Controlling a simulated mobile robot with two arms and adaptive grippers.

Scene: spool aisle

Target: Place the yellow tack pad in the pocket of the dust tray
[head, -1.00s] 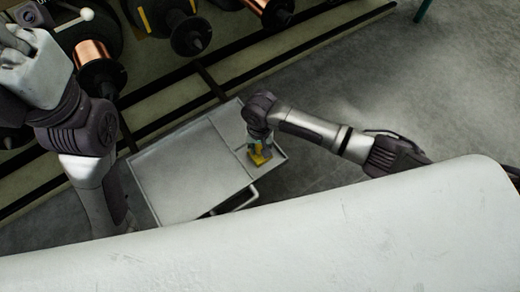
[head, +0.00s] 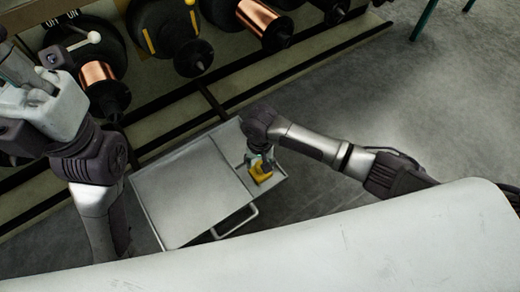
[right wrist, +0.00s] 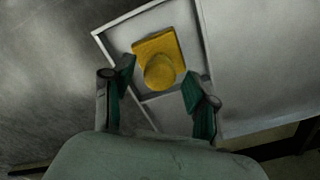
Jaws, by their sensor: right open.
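The yellow tack pad (head: 261,177) is a square block with a round knob on top. It lies within the pocket (right wrist: 115,42), the small rimmed section at the right end of the grey dust tray (head: 180,190). In the right wrist view the pad (right wrist: 172,45) sits slightly turned, inside the pale rim. My right gripper (right wrist: 159,78) is open, its green fingers apart on either side of the knob and clear of it. It also shows in the head view (head: 262,160), just over the pad. My left gripper (head: 14,68) is at the upper left edge, partly cut off, far from the tray.
Spools (head: 262,22) with copper wire stand on a dark-railed rack along the back. A handle (head: 236,222) sticks out at the tray's near side. Green legs (head: 424,20) stand at the upper right. The grey floor right of the tray is clear.

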